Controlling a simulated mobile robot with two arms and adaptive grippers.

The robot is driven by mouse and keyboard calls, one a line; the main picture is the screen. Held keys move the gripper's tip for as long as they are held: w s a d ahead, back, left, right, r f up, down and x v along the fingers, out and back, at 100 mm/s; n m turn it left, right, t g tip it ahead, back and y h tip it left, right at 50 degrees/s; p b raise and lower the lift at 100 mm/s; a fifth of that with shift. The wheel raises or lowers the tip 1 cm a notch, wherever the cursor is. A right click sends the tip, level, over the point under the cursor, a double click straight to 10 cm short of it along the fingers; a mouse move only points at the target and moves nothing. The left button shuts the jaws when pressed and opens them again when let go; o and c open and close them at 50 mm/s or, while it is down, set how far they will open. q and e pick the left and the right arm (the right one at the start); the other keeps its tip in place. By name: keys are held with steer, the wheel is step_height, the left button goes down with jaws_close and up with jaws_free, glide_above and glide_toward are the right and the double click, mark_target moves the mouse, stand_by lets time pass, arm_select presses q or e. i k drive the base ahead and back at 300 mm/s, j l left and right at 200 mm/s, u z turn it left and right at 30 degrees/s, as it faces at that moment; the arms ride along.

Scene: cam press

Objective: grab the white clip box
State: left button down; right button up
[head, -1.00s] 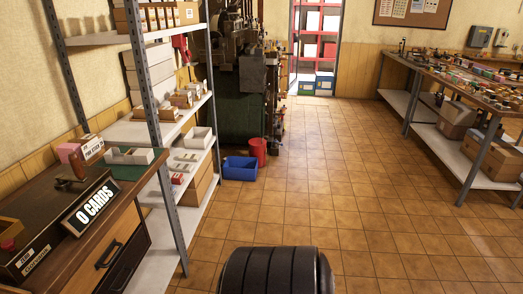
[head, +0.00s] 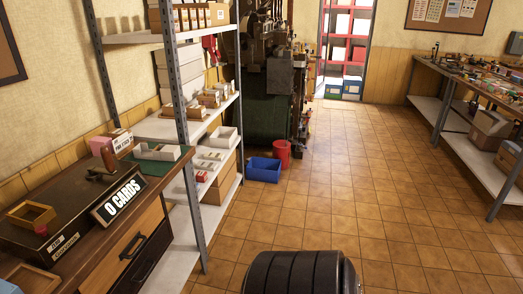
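I cannot tell for sure which item is the white clip box. A white open-topped box (head: 157,152) stands on a green surface at the far right end of the wooden desk. Any contents of these boxes are too small to make out. Neither of my grippers is in view.
The desk (head: 70,274) at left carries an "O CARDS" sign (head: 118,201) and a yellow open box (head: 31,214). A blue bin (head: 263,170) and a red bucket (head: 282,154) stand by the shelf. A workbench (head: 447,69) is at right.

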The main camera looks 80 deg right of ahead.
mark_target(168, 153)
steer(key=z, duration=1.65)
